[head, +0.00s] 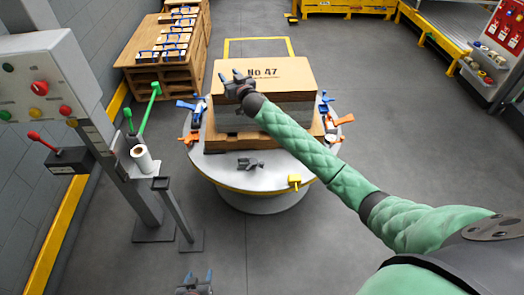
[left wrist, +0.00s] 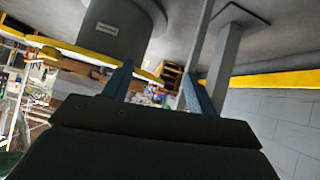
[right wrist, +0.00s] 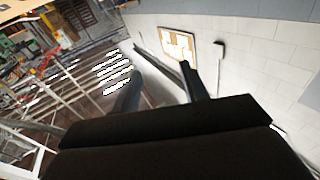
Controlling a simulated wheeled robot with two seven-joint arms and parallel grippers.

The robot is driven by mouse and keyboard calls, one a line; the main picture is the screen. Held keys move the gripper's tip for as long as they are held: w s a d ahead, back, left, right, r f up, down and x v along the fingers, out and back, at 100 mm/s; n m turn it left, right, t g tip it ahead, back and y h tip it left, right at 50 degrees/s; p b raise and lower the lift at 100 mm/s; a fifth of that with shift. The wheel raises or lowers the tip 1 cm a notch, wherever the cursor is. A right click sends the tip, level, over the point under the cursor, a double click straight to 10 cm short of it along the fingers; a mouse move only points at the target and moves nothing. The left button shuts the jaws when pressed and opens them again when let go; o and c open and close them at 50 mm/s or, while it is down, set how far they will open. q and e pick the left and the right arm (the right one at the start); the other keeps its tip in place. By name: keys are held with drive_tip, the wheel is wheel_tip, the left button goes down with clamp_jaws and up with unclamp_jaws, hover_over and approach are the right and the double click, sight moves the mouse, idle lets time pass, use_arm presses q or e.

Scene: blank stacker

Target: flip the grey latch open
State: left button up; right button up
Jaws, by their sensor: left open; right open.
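A small dark grey piece with a short arm, which looks like the grey latch (head: 250,163), sits on the front of the round table (head: 225,172). Its exact position, open or closed, is too small to tell. My right gripper (head: 230,77) is open and empty over the top of the cardboard box, behind the latch and apart from it. My left gripper (head: 197,277) is open and empty at the bottom edge of the head view, well in front of the table.
A box marked No 47 (head: 290,75) stands on the table. Blue and orange clamps (head: 193,120) line both sides, and a yellow piece (head: 294,181) is at the front right.

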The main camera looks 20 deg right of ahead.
drive_tip(key=w+d+f+m+g+h+p, duration=0.1)
drive_tip(key=w+f+g+h+p, duration=0.1)
drive_tip(key=w+g+p, duration=0.15)
drive_tip(key=n+g+h, duration=0.2)
drive_tip(key=n+g, duration=0.1)
drive_tip(key=g, duration=1.2)
hover_over(262, 162)
drive_tip(key=shift+t, duration=0.25)
drive_tip(key=f, duration=2.8)
drive_tip(key=shift+w+a+f+p, duration=0.15)
drive_tip(key=shift+w+p, duration=0.05)
drive_tip(key=shift+p, duration=0.1)
drive_tip(key=shift+s+n, duration=0.25)
drive_tip(key=shift+n, duration=0.35)
use_arm(q)
drive_tip(key=s+a+f+g+y+p, duration=0.1)
drive_tip(key=s+a+f+g+y, duration=0.1)
drive_tip(key=s+a+f+g, duration=0.6)
drive_tip(key=shift+s+a+f+y, duration=0.2)
drive_tip(key=shift+s+f+y, duration=0.2)
drive_tip(key=shift+s+f, duration=2.25)
use_arm(e)
drive_tip(key=shift+f, duration=3.9)
use_arm(q)
drive_tip(key=shift+s+r, duration=0.4)
drive_tip(key=shift+r, duration=0.05)
use_arm(e)
drive_tip(key=shift+c, duration=0.2)
clamp_jaws()
